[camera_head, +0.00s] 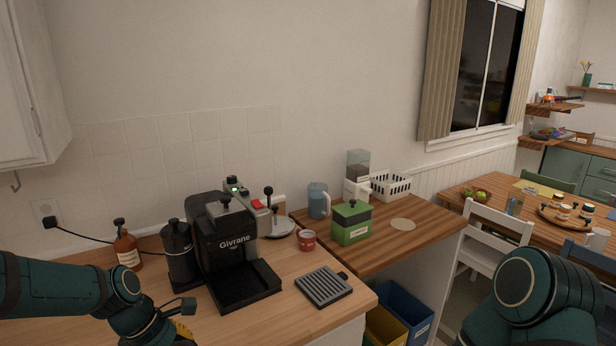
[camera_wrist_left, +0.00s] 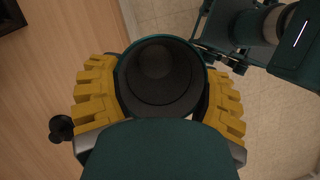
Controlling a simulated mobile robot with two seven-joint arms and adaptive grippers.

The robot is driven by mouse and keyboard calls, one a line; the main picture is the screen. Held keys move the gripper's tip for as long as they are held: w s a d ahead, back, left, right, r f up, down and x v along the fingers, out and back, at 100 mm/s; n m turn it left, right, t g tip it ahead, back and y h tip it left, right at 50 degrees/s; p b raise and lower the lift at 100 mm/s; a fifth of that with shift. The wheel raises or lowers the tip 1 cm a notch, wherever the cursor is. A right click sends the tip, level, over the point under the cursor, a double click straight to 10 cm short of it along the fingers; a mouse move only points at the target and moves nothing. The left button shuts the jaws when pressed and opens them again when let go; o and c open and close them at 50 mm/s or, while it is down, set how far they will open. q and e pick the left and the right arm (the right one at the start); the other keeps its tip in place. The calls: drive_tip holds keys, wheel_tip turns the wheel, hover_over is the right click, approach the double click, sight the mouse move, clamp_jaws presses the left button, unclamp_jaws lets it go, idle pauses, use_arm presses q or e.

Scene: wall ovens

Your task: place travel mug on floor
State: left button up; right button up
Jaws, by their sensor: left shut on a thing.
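The travel mug (camera_wrist_left: 158,72) shows in the left wrist view as a round, open vessel with a dark inside and a teal rim, seen from above. My left gripper (camera_wrist_left: 161,100) has its yellow pads on both sides of it and is shut on it. Behind the mug, wooden counter shows on the left and pale floor (camera_wrist_left: 268,122) on the right. In the head view my left gripper (camera_head: 183,328) is mostly cut off at the bottom edge, and I cannot make out the mug there.
The wooden counter (camera_head: 285,318) holds a coffee machine (camera_head: 232,243), a brown bottle (camera_head: 126,247), a grinder (camera_head: 178,255), a red mug (camera_head: 306,240) and a drip tray (camera_head: 323,286). Blue (camera_head: 408,308) and yellow (camera_head: 385,328) bins stand below the counter. A dining table and chairs are at right.

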use_arm(q)
drive_tip(key=d+f+m+g, duration=0.1)
drive_tip(key=f+m, duration=0.1)
drive_tip(key=d+f+m+g, duration=0.1)
drive_tip(key=f+m, duration=0.1)
drive_tip(key=m, duration=0.1)
drive_tip(key=d+f+m+g+b, duration=0.1)
drive_tip(key=f+m, duration=0.1)
drive_tip(key=m, duration=0.1)
drive_tip(key=shift+w+f+y, duration=0.15)
drive_tip(key=shift+w+y, duration=0.1)
drive_tip(key=shift+y, duration=0.15)
drive_tip(key=s+d+f+m+g+y+b, duration=0.1)
drive_tip(key=d+f+m+g+y, duration=0.1)
drive_tip(key=f+m, duration=0.5)
drive_tip(key=d+m+y, duration=0.1)
drive_tip(key=m, duration=0.3)
drive_tip(key=shift+s+d+f+m+y, duration=0.15)
drive_tip(key=shift+f+m+y, duration=0.1)
drive_tip(key=shift+m+y, duration=0.15)
